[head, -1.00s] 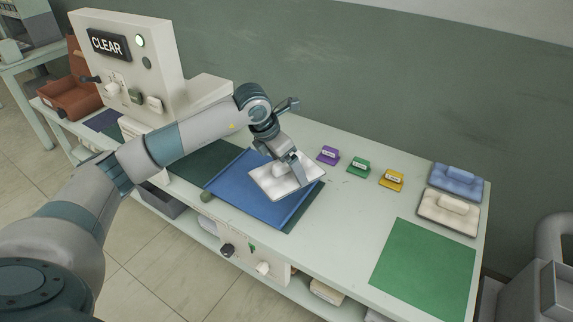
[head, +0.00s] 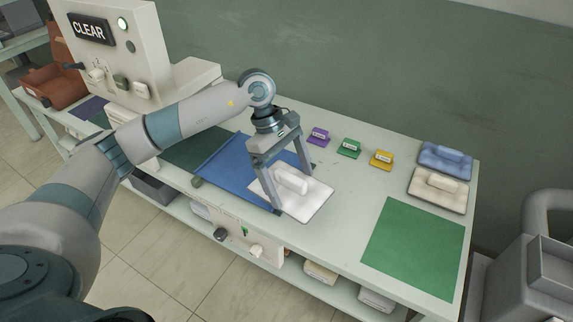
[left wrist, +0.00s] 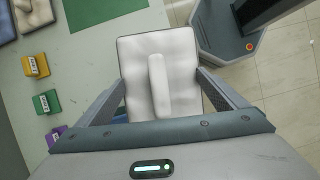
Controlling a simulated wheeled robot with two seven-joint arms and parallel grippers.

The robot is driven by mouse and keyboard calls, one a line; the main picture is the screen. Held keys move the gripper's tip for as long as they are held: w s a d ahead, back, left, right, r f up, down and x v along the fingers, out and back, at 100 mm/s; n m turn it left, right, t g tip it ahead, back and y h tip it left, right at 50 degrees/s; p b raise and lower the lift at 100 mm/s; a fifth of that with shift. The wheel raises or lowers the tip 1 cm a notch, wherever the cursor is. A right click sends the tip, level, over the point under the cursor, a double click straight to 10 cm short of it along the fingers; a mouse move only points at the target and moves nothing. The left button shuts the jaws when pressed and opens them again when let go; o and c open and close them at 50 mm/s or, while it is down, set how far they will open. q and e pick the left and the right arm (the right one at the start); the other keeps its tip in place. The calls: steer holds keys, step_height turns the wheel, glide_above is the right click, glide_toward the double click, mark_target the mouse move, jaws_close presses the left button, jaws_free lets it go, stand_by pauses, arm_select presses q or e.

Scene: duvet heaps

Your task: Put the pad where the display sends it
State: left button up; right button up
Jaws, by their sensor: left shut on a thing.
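The white pad (head: 314,203) has a raised bar along its middle. My left gripper (head: 290,190) is shut on it, with a finger at each of two opposite sides. The pad hangs over the right end of the blue mat and the bare table; its height is hard to judge. The left wrist view shows the pad (left wrist: 178,53) between the fingers (left wrist: 160,78). The display (head: 89,28) reads CLEAR, with a lit lamp (head: 122,22) beside it. My right gripper is out of view.
The blue mat (head: 230,167) lies left of the pad. Purple (head: 318,137), green (head: 349,148) and yellow (head: 381,160) labelled blocks stand behind. A blue pad (head: 446,158) and a cream pad (head: 438,187) lie far right. The green mat (head: 415,245) is bare.

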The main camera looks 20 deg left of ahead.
mark_target(285, 204)
arm_select(q)
steer(key=s+d+m+g+y, duration=0.1)
steer(key=s+m, duration=0.2)
steer(key=m, duration=0.1)
steer(key=s+r+m+g+y, duration=0.1)
steer(key=s+m, duration=0.1)
steer(key=m, duration=0.3)
steer(key=s+d+r+m+g+y, duration=0.1)
steer(key=s+m, duration=0.2)
steer(key=m, duration=0.1)
steer(key=shift+s+d+r+m+g+y, duration=0.25)
steer(key=shift+s+d+m+g+y, duration=0.05)
steer(key=shift+s+a+r+m+y, duration=0.15)
steer(key=shift+s+m+y, duration=0.35)
steer(key=shift+m, duration=0.5)
